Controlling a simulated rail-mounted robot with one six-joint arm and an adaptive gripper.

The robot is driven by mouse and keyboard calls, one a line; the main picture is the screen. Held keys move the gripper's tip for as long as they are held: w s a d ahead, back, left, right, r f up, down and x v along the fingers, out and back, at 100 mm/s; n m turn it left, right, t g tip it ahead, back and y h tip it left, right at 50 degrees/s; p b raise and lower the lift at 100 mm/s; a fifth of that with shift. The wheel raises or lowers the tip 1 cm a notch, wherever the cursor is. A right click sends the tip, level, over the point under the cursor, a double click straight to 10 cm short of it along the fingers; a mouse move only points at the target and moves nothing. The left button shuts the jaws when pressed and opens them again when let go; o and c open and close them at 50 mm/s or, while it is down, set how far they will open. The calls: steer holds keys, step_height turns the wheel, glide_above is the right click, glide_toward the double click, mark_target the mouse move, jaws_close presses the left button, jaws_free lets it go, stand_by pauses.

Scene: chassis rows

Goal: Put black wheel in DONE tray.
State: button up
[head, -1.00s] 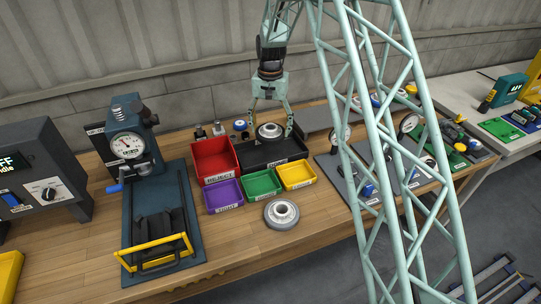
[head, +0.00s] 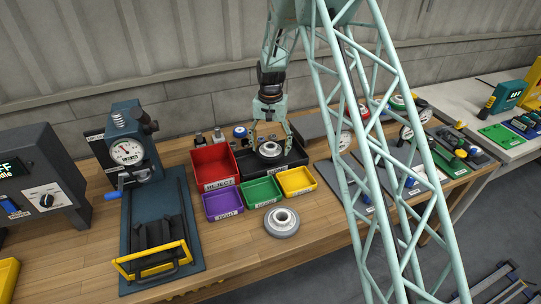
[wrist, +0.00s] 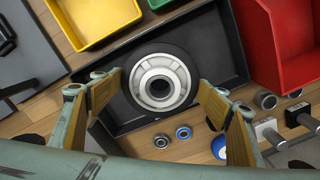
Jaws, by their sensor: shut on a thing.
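The black wheel (head: 270,150), a dark tyre around a pale metal hub, is between the two fingers of my gripper (head: 270,137). In the wrist view the wheel (wrist: 160,82) lies face-on, with a finger against each side of its tyre; my gripper (wrist: 160,100) is shut on it. The black DONE tray (head: 296,160) is directly under and around the wheel, behind the small coloured bins. Its floor and rim also show in the wrist view (wrist: 222,60). The wheel is within the tray's outline; whether it touches the floor I cannot tell.
A red REJECT bin (head: 214,166) stands left of the tray. Purple (head: 222,206), green (head: 262,192) and yellow (head: 297,181) bins stand in front. A grey wheel (head: 281,222) lies on the bench before them. Small parts (wrist: 172,137) lie behind the tray.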

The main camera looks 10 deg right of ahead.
mark_target(271, 154)
stand_by(0.3)
steer(key=shift+f, duration=1.85)
steer(key=shift+f, duration=0.15)
steer(key=o, duration=1)
step_height(271, 154, up, 12)
steer(key=shift+r+p, duration=0.15)
steer(key=shift+p, duration=0.2)
steer(key=shift+r, duration=0.1)
